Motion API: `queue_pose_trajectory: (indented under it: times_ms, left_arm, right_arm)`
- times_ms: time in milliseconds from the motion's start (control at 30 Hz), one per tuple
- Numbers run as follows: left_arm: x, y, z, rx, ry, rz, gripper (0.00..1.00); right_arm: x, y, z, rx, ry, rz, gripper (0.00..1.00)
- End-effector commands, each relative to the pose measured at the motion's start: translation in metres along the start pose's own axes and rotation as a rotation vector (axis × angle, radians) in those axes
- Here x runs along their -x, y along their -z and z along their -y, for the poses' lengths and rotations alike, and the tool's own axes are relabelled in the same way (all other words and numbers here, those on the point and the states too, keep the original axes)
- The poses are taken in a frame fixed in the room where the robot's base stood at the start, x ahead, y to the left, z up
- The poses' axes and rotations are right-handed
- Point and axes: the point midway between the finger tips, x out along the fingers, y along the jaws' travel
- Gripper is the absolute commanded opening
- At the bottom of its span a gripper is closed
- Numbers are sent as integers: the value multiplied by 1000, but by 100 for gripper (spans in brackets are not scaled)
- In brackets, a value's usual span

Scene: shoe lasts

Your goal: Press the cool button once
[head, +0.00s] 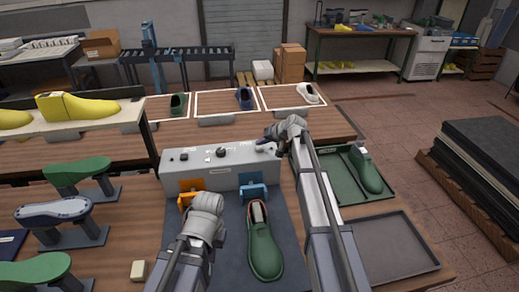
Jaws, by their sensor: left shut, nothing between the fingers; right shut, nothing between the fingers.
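A grey control box (175,177) stands on the bench with small dark and pale buttons (221,152) on its top. Their labels are too small to read, so I cannot tell which is the cool button. My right gripper (266,144) is shut and empty at the right end of the box's top; I cannot tell whether it touches anything. My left gripper (206,200) is shut and empty in front of the box, its fingertips largely hidden by the wrist. An orange part (190,185) and a blue part (254,190) are on the box's front.
A green shoe (264,245) lies on the dark mat (228,270) between my arms. A green tray (350,196) holds another green shoe (365,170). An empty dark tray (390,250) lies at right. Shoe lasts on stands (60,213) crowd the left.

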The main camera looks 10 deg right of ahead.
Motion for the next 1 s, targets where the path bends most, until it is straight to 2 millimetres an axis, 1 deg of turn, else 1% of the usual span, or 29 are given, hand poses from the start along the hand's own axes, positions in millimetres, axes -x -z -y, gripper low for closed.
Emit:
queue_pose_trajectory:
  times_ms: [33,433,1000]
  left_arm:
    - [-3,0,0,0,0,0,0]
    - [-3,0,0,0,0,0,0]
    - [-9,0,-1,0,0,0,0]
  right_arm:
    - [-2,-2,-2,0,0,0,0]
    - [-2,-2,-1,0,0,0,0]
    - [-6,-5,-5,0,0,0,0]
